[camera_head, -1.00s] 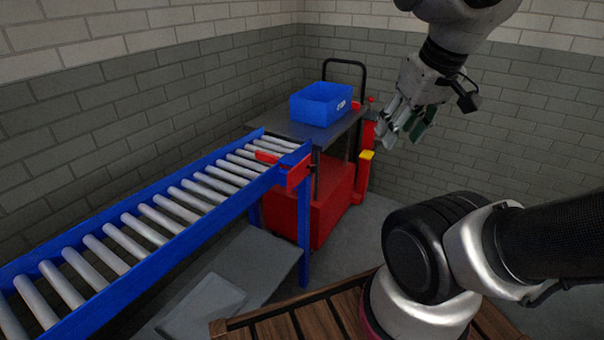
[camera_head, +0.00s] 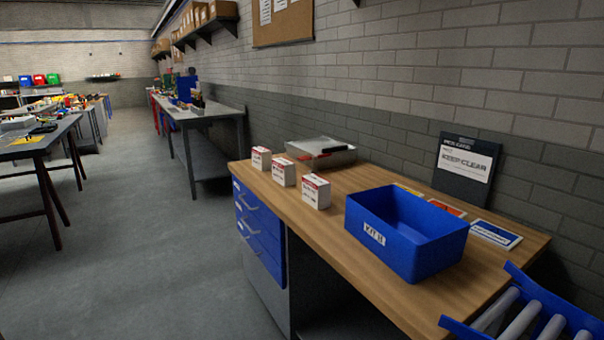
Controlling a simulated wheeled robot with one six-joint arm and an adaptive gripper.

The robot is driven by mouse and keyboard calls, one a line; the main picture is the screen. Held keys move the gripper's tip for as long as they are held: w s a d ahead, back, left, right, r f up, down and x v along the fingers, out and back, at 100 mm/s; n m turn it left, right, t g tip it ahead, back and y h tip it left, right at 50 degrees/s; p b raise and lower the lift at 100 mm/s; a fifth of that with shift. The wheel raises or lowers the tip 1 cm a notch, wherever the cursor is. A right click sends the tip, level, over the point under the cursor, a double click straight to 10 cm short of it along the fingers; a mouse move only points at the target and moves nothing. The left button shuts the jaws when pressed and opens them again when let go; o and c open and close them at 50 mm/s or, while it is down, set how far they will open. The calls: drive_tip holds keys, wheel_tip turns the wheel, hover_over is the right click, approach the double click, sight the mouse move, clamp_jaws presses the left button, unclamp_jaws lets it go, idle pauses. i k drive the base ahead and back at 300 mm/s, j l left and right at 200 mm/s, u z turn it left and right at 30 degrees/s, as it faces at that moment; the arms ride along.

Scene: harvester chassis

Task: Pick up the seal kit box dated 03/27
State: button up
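Three small white boxes with red print stand in a row on the wooden bench top: a far one (camera_head: 261,158), a middle one (camera_head: 284,172) and a near one (camera_head: 316,191). They look alike, and their dates are too small to read, so I cannot tell which is dated 03/27. My gripper is not in view now.
A blue bin (camera_head: 408,240) labelled as a kit sits on the wooden bench (camera_head: 345,259), right of the boxes. A metal tray (camera_head: 320,153) lies behind them. Roller conveyor (camera_head: 522,320) is at lower right. The floor (camera_head: 150,250) at left is open.

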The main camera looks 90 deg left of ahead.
sight(284, 170)
drive_tip(key=u, duration=3.05)
drive_tip(key=i+j+z, duration=0.15)
drive_tip(key=i+j, duration=0.2)
drive_tip(key=i+j+z, duration=0.15)
drive_tip(key=i+j, duration=0.2)
drive_tip(key=i, duration=0.2)
drive_tip(key=i+j+z, duration=0.15)
drive_tip(key=i+j, duration=0.25)
drive_tip(key=i+j+z, duration=0.15)
drive_tip(key=i+j, duration=0.2)
drive_tip(key=j, duration=0.15)
drive_tip(key=i+j+z, duration=0.15)
drive_tip(key=i+j, duration=0.25)
drive_tip(key=j, duration=0.15)
drive_tip(key=i+j+z, duration=0.15)
drive_tip(key=i+j, duration=0.15)
drive_tip(key=j, duration=0.25)
